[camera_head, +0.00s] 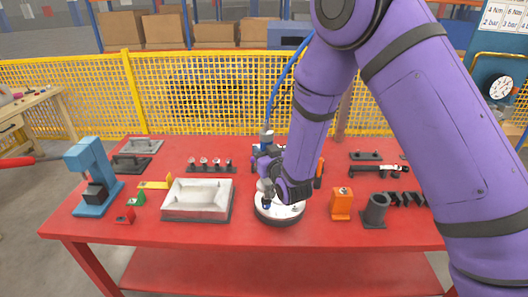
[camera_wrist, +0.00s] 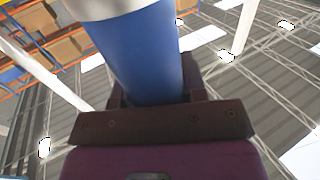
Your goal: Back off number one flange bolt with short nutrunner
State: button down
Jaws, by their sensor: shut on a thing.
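The nutrunner (camera_head: 266,137) stands roughly upright in my gripper (camera_head: 268,172), its grey top and blue hose above the jaws. In the wrist view its blue body (camera_wrist: 145,60) fills the upper middle, with the dark jaws (camera_wrist: 155,105) shut around it. The flange (camera_head: 292,213) is a round pale disc with a dark rim on the red table. The tool's lower end is over the left part of the disc.
A grey rectangular tray (camera_head: 198,199) stands left of the flange, a blue press (camera_head: 92,178) at the far left. An orange block (camera_head: 342,204) and a dark cylinder holder (camera_head: 375,210) stand to the right. A yellow mesh fence (camera_head: 200,95) runs behind the table.

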jog(key=shift+r, duration=1.95)
